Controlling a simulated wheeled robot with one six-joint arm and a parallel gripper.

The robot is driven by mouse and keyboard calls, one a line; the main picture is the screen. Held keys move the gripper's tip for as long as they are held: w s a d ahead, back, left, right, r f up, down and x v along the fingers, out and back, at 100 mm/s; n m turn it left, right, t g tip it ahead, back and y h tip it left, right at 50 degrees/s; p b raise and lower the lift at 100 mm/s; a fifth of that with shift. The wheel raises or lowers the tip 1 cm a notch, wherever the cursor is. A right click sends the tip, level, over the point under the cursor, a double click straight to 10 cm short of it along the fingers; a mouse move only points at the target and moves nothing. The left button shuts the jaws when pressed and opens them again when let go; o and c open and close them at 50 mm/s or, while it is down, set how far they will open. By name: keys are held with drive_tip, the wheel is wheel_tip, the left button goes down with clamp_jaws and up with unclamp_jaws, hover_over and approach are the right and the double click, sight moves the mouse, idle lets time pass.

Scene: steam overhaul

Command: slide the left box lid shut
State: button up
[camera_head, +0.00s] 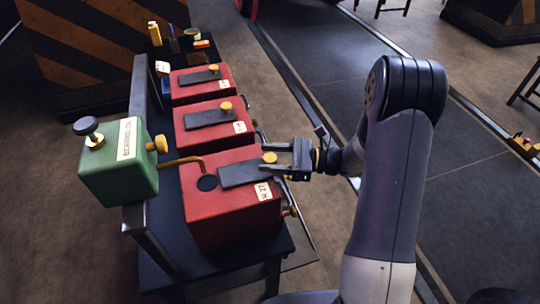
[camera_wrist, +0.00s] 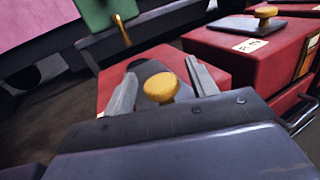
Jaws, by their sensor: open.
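The nearest red box (camera_head: 232,222), on the left in the wrist view (camera_wrist: 112,84), has a dark sliding lid (camera_head: 238,174) with a yellow knob (camera_head: 269,157). A round dark opening (camera_head: 207,183) shows uncovered at the box top's left, beside the lid's end. My gripper (camera_head: 267,158) is open at the lid's right end, with one finger on each side of the knob. In the wrist view the knob (camera_wrist: 161,88) stands between the two fingers; I cannot tell whether either touches it.
The middle red box (camera_head: 205,127) and far red box (camera_head: 192,86) stand behind on the same dark bench (camera_head: 216,270). Open floor lies right.

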drive_tip(key=shift+a, duration=0.2)
clamp_jaws()
idle(0.6)
